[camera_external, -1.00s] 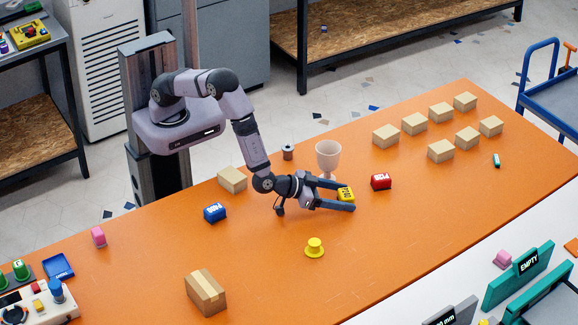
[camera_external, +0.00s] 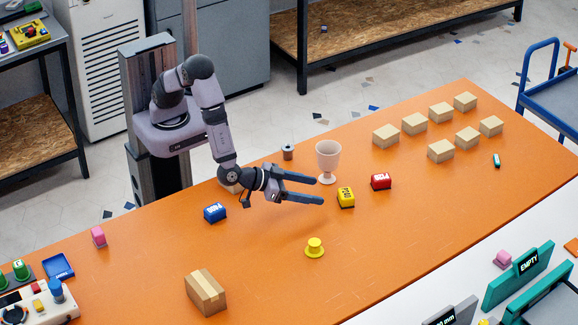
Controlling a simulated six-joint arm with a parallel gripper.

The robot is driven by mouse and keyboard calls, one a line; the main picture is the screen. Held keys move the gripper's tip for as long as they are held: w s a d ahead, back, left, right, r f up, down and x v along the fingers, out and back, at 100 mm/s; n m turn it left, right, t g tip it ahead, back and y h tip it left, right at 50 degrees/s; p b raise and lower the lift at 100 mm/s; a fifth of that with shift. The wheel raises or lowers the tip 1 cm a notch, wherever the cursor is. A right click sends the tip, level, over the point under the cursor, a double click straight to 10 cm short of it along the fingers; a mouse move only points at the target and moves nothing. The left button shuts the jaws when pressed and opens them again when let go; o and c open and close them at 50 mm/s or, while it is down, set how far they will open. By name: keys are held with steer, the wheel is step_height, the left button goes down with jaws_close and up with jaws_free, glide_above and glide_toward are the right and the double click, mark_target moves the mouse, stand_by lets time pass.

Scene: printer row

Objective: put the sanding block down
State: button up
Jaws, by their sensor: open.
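A red block of similar shape (camera_external: 381,181) sits to the right of the yellow one. A blue one (camera_external: 215,212) sits to the left of my gripper.
A yellow knob-shaped piece (camera_external: 314,247) stands in front. Several cardboard boxes (camera_external: 440,151) stand at the right; another (camera_external: 206,292) is front left.

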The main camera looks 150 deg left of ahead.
steer(key=shift+s+d+r, duration=0.25)
steer(key=shift+d, duration=0.3)
